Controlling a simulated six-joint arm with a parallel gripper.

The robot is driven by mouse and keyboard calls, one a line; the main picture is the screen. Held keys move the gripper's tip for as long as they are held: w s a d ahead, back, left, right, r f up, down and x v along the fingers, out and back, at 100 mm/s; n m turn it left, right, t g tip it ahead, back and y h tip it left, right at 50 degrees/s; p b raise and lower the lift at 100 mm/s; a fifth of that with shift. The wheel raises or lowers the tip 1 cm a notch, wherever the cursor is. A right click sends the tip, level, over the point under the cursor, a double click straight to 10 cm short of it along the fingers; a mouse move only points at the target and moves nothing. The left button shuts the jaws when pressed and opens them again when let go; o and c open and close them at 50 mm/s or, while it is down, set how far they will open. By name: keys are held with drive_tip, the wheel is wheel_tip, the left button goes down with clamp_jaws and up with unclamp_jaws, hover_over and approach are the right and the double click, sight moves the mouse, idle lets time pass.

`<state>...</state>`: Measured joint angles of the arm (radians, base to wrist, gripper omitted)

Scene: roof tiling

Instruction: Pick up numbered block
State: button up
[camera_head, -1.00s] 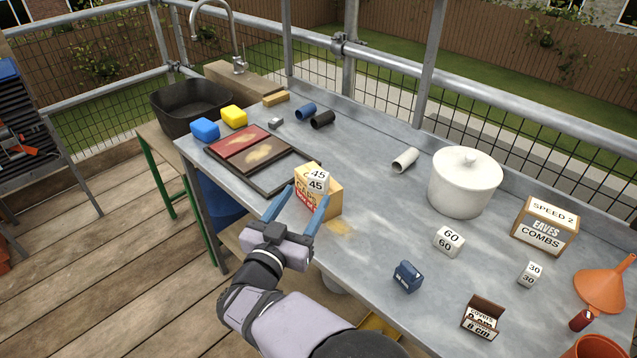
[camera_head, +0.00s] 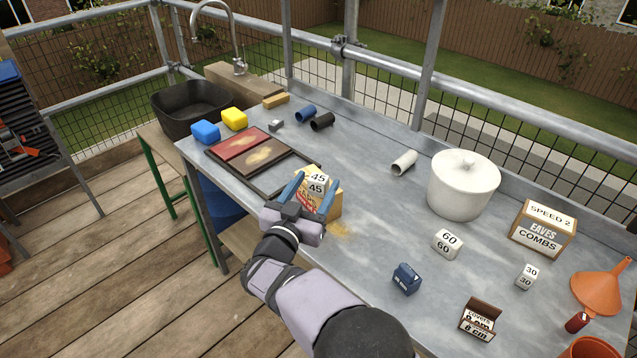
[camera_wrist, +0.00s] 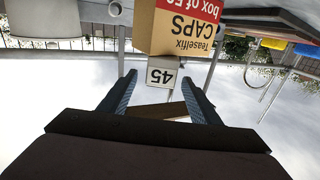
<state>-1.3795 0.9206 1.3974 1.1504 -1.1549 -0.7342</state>
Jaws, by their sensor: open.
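The white block numbered 45 (camera_head: 315,185) stands at the near side of the cardboard caps box. In the wrist view the 45 block (camera_wrist: 163,73) shows upside down, between and beyond the fingertips. My gripper (camera_head: 312,190) is open, with its blue fingers on either side of the block in the head view; I cannot tell whether they touch it. Other numbered blocks, the 60 block (camera_head: 447,243) and the 30 block (camera_head: 527,276), stand further right on the grey table (camera_head: 375,220).
The caps box (camera_head: 333,204) is close behind the fingers; it also shows in the wrist view (camera_wrist: 180,30). A tray with coloured panels (camera_head: 270,180) lies to the left.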

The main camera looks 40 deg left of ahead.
drive_tip(key=shift+w+a, duration=0.1)
drive_tip(key=shift+w, duration=0.15)
drive_tip(key=shift+c, duration=0.6)
drive_tip(key=c, duration=1)
drive_tip(key=shift+c, duration=0.5)
drive_tip(key=shift+r, duration=0.15)
